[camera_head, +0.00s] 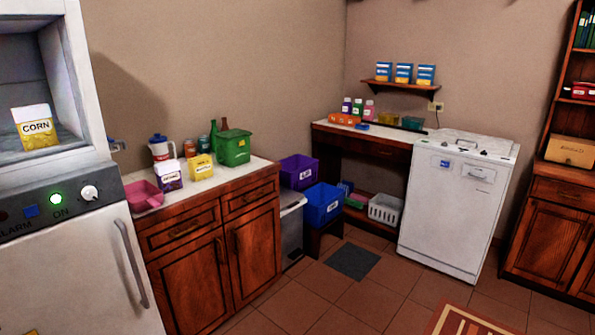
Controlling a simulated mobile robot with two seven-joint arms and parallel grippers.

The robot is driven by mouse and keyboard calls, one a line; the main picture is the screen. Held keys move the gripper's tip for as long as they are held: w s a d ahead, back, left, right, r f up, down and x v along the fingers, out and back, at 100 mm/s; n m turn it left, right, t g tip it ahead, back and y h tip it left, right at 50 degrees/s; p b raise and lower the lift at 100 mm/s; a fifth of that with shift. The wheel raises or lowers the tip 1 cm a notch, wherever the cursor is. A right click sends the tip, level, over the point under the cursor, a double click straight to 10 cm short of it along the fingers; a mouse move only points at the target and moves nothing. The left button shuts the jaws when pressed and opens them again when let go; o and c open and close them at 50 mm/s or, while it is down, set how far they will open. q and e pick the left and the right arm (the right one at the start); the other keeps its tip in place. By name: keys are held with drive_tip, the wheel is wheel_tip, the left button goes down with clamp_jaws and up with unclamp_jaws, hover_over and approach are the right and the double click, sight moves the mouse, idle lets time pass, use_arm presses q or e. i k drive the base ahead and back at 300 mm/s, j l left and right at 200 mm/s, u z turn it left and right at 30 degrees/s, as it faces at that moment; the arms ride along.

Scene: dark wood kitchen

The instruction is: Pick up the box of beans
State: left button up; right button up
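No box in view carries a label I can clearly read as beans. A white and purple box (168,177) stands on the left counter (261,167), with small lettering too blurred to read. A yellow carton (201,168) stands to its right, its label also unreadable. A yellow and white box marked CORN (36,127) sits in the open compartment of the white appliance (75,240) at the left. Neither of my grippers is in view.
A white dishwasher-like machine (452,212) stands farther right. The middle tiled floor is mostly clear.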

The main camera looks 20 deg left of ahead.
sight(169, 174)
drive_tip(key=i+u, duration=0.45)
drive_tip(key=i+l+u, duration=0.2)
drive_tip(key=i+u, duration=0.25)
drive_tip(key=i, duration=0.15)
drive_tip(key=i+u, duration=0.25)
drive_tip(key=u, duration=0.15)
drive_tip(key=i+l+u, duration=0.2)
drive_tip(key=u, duration=0.2)
drive_tip(key=i+l+u, duration=0.25)
drive_tip(key=u, duration=0.15)
drive_tip(key=i+l+u, duration=0.2)
drive_tip(key=u, duration=0.2)
drive_tip(key=i+l+u, duration=0.15)
drive_tip(key=l+u, duration=0.25)
